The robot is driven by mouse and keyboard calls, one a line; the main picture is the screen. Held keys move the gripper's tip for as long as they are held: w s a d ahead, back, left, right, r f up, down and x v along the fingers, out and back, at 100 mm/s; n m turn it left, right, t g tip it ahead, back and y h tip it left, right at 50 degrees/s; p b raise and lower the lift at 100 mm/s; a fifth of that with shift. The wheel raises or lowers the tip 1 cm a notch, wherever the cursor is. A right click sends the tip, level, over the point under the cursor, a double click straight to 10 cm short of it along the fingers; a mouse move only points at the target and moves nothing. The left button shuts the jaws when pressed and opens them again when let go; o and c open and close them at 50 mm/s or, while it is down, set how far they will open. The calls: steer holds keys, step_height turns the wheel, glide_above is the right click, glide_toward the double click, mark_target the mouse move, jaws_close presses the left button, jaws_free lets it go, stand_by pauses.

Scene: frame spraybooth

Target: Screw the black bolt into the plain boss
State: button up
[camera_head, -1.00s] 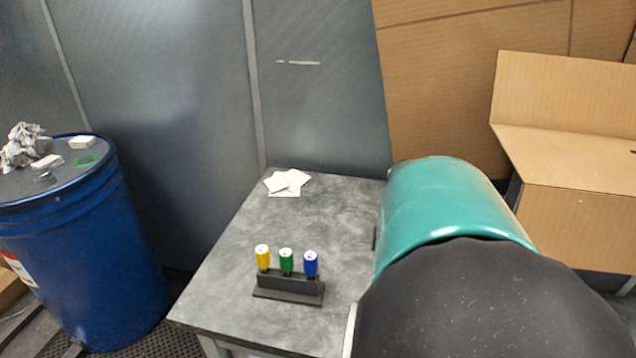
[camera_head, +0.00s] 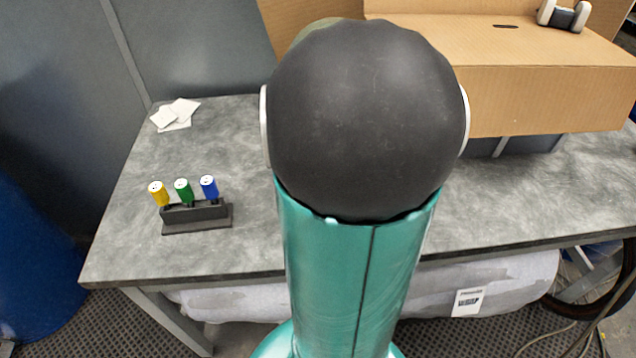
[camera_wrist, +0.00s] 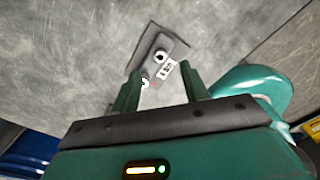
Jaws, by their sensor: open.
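Just beyond the fingertips is a dark grey block on a flat plate (camera_wrist: 152,32). It bears round white-rimmed pieces with dark centres (camera_wrist: 160,57) and a white label with black marks (camera_wrist: 165,72). I cannot tell whether one of these is the plain boss. My gripper and this block do not show in the head view, where my arm covers the middle of the table. I cannot make out a black bolt in either view.
A black stand (camera_head: 198,226) on the grey table (camera_head: 140,257) holds yellow (camera_head: 159,194), green (camera_head: 183,191) and blue (camera_head: 209,188) capped cylinders. White papers (camera_head: 174,114) lie at the back left. A cardboard box (camera_head: 550,95) occupies the back right. The table's front right is bare.

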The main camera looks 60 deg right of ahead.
step_height(320, 180, down, 7)
steer(key=shift+f, duration=0.1)
stand_by(0.3)
jaws_close()
steer(key=c, duration=0.8)
jaws_free()
jaws_close()
steer(key=m, duration=0.4)
steer(key=shift+s+m, duration=0.1)
steer(key=shift+m, duration=0.2)
steer(key=m, duration=0.4)
steer(key=shift+s+m, duration=0.1)
steer(key=shift+m, duration=0.2)
